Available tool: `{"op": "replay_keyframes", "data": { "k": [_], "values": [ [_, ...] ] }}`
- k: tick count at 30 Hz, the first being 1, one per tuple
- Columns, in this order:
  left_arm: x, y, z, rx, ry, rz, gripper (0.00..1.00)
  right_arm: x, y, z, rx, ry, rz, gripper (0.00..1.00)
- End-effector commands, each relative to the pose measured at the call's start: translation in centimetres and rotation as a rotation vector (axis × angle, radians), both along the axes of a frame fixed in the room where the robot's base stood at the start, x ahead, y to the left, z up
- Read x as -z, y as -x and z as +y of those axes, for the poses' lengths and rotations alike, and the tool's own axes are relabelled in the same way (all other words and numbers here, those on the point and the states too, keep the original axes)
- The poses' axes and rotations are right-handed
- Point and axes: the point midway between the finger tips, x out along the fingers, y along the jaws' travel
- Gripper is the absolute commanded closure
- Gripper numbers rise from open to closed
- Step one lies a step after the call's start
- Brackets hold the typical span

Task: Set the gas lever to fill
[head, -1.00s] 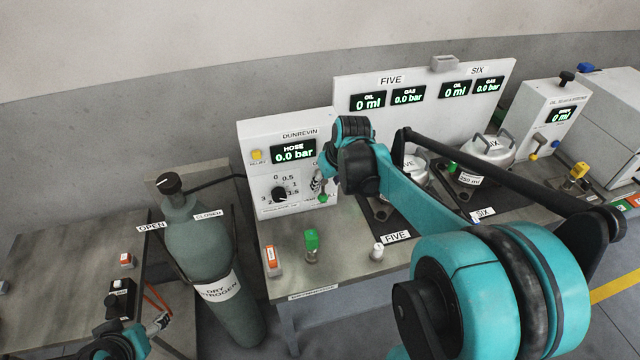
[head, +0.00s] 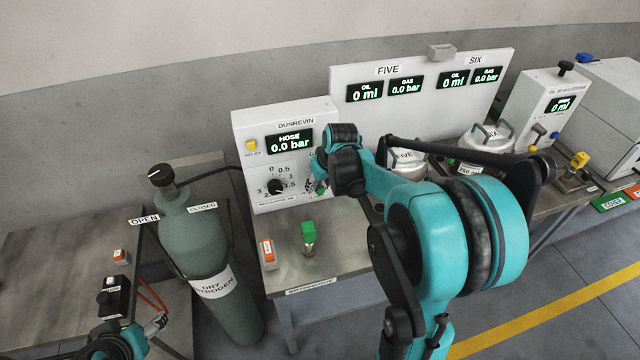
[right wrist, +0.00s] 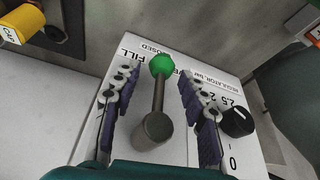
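The gas lever (right wrist: 158,88) has a green ball knob and a grey shaft on a round hub. It is on the white Dunrevin panel (head: 240,160), whose hose display (head: 289,141) reads 0.0 bar. In the right wrist view the knob lies near the FILL and CLOSED lettering and covers part of it. My right gripper (right wrist: 157,76) is open, one finger on each side of the lever, with gaps to both. In the head view the right gripper (head: 319,182) is at the panel's right side and mostly hides the lever. My left gripper (head: 158,324) is low at left, its fingers unclear.
A black regulator knob (right wrist: 237,121) is beside the right finger. A green-topped fitting (head: 308,238) and an orange-white item (head: 267,252) stand on the bench. A dry nitrogen cylinder (head: 195,240) stands left of it. My right arm covers much of the bench's right side.

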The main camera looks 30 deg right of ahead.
Motion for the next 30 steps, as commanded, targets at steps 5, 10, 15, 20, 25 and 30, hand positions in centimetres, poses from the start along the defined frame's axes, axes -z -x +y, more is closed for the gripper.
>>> {"op": "replay_keyframes", "data": {
  "k": [5,10,15,20,25,30],
  "values": [
    [0.0,0.0,0.0,0.0,0.0,0.0,0.32,0.0,0.0,0.0,0.0,0.0,0.0,1.0],
    [0.0,0.0,0.0,0.0,0.0,0.0,0.32,0.0,0.0,0.0,0.0,0.003,0.001,1.0],
    [-0.2,0.0,0.0,0.0,0.0,0.0,0.32,-0.1,0.0,-0.1,0.0,0.036,0.008,1.0],
    [-0.5,0.0,0.0,0.0,0.0,0.0,0.32,-0.1,0.1,-0.4,-0.002,0.114,0.026,1.0],
    [-0.8,0.0,0.0,0.0,0.0,0.0,0.32,-0.2,0.2,-1.0,-0.004,0.238,0.056,1.0],
    [-0.7,0.0,0.0,0.0,0.0,0.0,0.32,-0.3,0.3,-1.6,-0.003,0.374,0.089,1.0]
  ]
}}
